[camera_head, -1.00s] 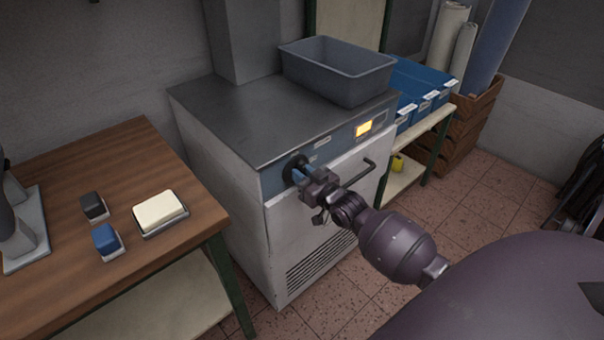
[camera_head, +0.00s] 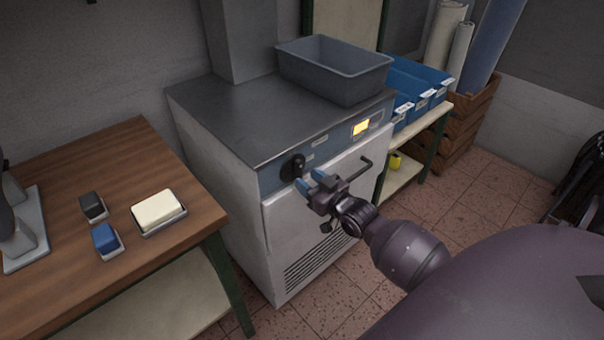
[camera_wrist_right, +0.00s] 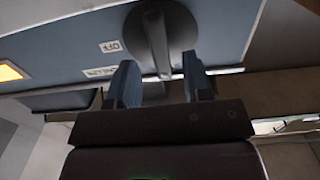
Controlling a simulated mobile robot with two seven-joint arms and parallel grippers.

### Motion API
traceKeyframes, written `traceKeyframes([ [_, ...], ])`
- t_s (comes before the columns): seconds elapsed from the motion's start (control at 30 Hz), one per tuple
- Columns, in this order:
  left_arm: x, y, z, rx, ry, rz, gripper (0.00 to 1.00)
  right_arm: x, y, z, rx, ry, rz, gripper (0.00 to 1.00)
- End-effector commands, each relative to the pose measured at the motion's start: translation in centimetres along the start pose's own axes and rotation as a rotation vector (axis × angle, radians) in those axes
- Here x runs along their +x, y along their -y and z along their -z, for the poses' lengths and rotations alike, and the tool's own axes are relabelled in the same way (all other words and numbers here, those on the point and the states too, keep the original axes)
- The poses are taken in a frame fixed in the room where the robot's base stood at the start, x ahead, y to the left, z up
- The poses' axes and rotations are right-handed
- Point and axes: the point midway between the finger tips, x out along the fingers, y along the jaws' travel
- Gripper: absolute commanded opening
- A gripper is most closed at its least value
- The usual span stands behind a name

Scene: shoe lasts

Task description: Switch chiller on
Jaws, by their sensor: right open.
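The chiller (camera_head: 225,165) is a white cabinet with a grey metal top and a blue-grey control strip. Its black rotary knob (camera_head: 293,167) sits at the left of the strip, and a display (camera_head: 361,128) glows yellow. In the right wrist view the knob (camera_wrist_right: 157,40) has a raised bar running roughly up and down the picture, with an "OFF" label (camera_wrist_right: 110,46) to its left. My right gripper (camera_head: 310,181) is open and empty, just in front of the knob and apart from it. Its blue fingers (camera_wrist_right: 160,84) point towards the knob. My left gripper is out of view.
A grey tub (camera_head: 335,72) stands on the chiller. A bar handle (camera_head: 362,168) sticks out from its front, close to my right gripper. A wooden table (camera_head: 60,190) with small blocks is at left. Blue bins (camera_head: 415,95) stand on a shelf at right.

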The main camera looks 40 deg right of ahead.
Motion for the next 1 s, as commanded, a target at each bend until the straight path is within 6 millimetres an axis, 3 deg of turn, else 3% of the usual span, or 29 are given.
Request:
traceKeyframes([
  [0.2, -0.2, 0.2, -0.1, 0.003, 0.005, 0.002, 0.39, -3.8, 0.0, 0.2, -0.002, -0.001, 0.0, 0.46],
  [0.4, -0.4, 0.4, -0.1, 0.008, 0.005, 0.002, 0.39, -5.9, 0.0, 0.1, -0.003, -0.002, 0.0, 0.46],
  [1.0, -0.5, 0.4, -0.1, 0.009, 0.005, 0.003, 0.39, -6.6, 0.0, 0.1, -0.002, -0.002, 0.0, 0.46],
])
